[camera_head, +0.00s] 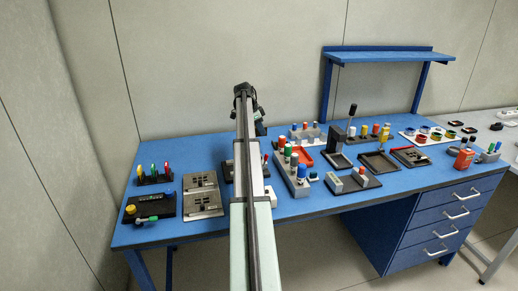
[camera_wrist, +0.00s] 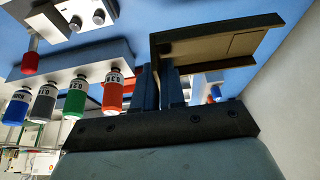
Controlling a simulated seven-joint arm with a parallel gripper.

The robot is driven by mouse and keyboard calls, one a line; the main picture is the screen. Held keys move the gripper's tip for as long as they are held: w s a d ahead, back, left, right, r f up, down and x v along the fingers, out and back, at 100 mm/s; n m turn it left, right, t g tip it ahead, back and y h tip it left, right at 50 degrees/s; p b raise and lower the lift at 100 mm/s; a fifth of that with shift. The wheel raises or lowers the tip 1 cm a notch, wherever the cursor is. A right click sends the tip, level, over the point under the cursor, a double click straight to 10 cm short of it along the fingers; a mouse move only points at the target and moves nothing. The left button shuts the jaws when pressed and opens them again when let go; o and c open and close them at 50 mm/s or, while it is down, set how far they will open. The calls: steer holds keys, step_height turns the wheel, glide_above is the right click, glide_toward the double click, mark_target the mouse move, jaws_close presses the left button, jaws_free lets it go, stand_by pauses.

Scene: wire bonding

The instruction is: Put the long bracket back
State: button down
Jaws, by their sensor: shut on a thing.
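In the wrist view, the long bracket (camera_wrist: 225,45) is an angled piece with a dark edge and a tan inner face, reaching across the upper right. My gripper (camera_wrist: 161,76) has two blue fingers, shut on the near end of the bracket, which is held tilted in the picture. The exact contact is partly hidden by the fingers. In the head view my own arm covers the middle of the bench, so the bracket and most of the gripper cannot be made out there.
The blue bench (camera_head: 205,157) carries a rack of capped bottles (camera_head: 290,170), which is close left of my fingers in the wrist view. Metal plates (camera_head: 204,195) and a black stand with coloured handles (camera_head: 154,179) lie left of my arm. A blue shelf (camera_head: 385,57) stands behind.

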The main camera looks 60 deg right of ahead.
steer(key=shift+f, duration=4.65)
steer(key=shift+f, duration=0.1)
steer(key=c, duration=1.2)
jaws_free()
steer(key=v, duration=1.2)
